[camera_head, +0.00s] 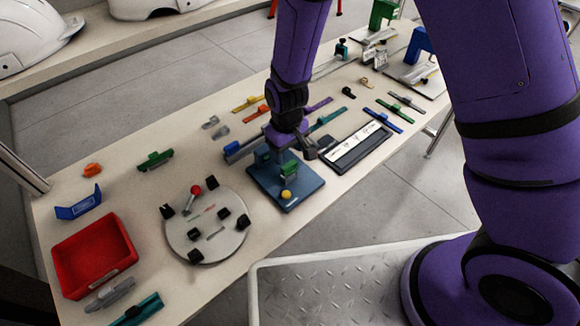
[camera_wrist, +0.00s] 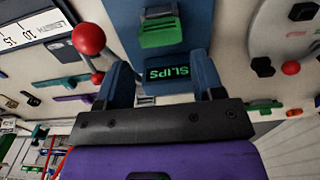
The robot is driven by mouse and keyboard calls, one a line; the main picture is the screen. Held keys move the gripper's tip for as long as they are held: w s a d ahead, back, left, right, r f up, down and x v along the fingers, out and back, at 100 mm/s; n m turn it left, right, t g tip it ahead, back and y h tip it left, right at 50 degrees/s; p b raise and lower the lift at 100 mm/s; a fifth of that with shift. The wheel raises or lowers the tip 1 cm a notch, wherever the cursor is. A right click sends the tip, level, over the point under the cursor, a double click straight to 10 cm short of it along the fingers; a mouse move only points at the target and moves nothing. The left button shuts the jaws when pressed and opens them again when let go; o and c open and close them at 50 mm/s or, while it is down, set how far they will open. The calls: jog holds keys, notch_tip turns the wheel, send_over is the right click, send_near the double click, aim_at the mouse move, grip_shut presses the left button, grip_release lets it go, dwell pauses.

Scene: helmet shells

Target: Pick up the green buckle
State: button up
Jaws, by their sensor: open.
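Several green pieces show, and I cannot tell for sure which is the buckle. One green piece (camera_head: 289,169) sits on a blue plate (camera_head: 308,190) just below my gripper (camera_head: 288,152); it also shows in the wrist view (camera_wrist: 160,30), beyond my fingertips. A dark green bracket-like piece (camera_head: 154,160) lies on the table to the left of my gripper, well apart from it. In the wrist view my gripper (camera_wrist: 160,72) is open and nothing shows held between its fingers.
A round grey disc (camera_head: 222,243) with black knobs and a red-balled lever stands left of the plate. A ball-topped lever (camera_wrist: 88,40) rises near my left finger in the wrist view. A red tray (camera_head: 95,288) and a black-framed panel (camera_head: 357,146) are on the table.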

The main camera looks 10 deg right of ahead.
aim_at(289, 164)
jog(key=shift+s+d+f, duration=0.1)
jog(key=shift+s+f, duration=0.15)
jog(key=shift+f, duration=1.15)
jog(key=shift+s+d+f, duration=0.1)
jog(key=shift+s+f, duration=0.1)
jog(key=shift+f, duration=1.2)
jog(key=c, duration=0.7)
jog(key=shift+c, duration=0.2)
jog(key=shift+r, duration=0.2)
